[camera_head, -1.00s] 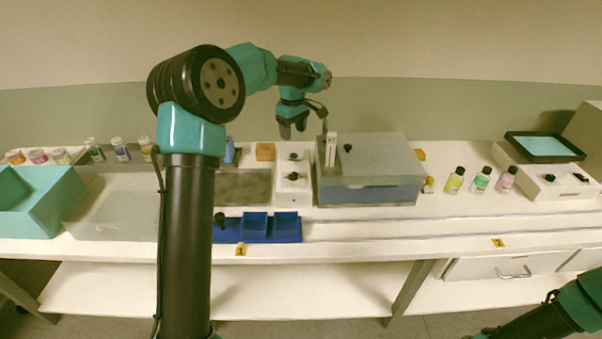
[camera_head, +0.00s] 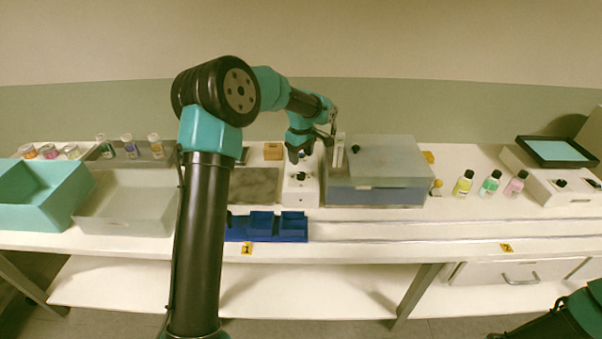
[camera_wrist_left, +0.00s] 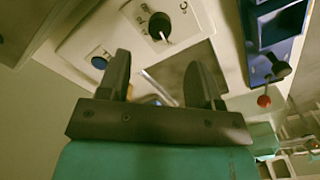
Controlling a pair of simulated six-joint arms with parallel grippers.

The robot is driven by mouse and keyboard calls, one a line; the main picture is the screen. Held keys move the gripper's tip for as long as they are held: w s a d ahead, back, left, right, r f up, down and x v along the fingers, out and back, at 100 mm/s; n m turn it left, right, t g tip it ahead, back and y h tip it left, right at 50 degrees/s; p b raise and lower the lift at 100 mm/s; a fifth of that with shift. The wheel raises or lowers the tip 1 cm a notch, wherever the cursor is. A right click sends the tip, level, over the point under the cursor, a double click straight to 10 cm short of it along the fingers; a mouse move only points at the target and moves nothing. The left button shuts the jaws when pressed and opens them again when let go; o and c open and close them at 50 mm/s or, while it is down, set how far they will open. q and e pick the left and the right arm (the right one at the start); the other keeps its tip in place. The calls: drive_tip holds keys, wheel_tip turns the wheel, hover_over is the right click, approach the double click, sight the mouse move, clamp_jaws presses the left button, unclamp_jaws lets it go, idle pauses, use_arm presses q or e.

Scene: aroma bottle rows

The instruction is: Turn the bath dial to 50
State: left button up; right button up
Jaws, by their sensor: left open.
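The bath dial (camera_head: 300,176) is a black knob on a white control box (camera_head: 298,196) left of the grey-lidded bath (camera_head: 378,188). In the left wrist view the dial (camera_wrist_left: 160,25) has a pale pointer mark and small printed marks that are too blurred to read. A blue button (camera_wrist_left: 99,62) sits on the same panel. My left gripper (camera_head: 300,156) hangs over the box, just above the dial. In the left wrist view its fingers (camera_wrist_left: 162,85) are apart and empty, with the dial beyond them. My right gripper is out of view; only part of that arm shows.
A blue tray (camera_head: 265,238) stands in front of the box. A teal bin (camera_head: 45,205) and a translucent tray (camera_head: 128,215) are at left. Several small bottles (camera_head: 490,184) stand right of the bath. The front counter strip is mostly clear.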

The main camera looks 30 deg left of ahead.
sight(301, 174)
use_arm(q)
wheel_tip(301, 174, down, 8)
idle(0.4)
drive_tip(key=shift+c, duration=0.3)
drive_tip(key=c, duration=0.9)
drive_tip(key=shift+o, duration=0.2)
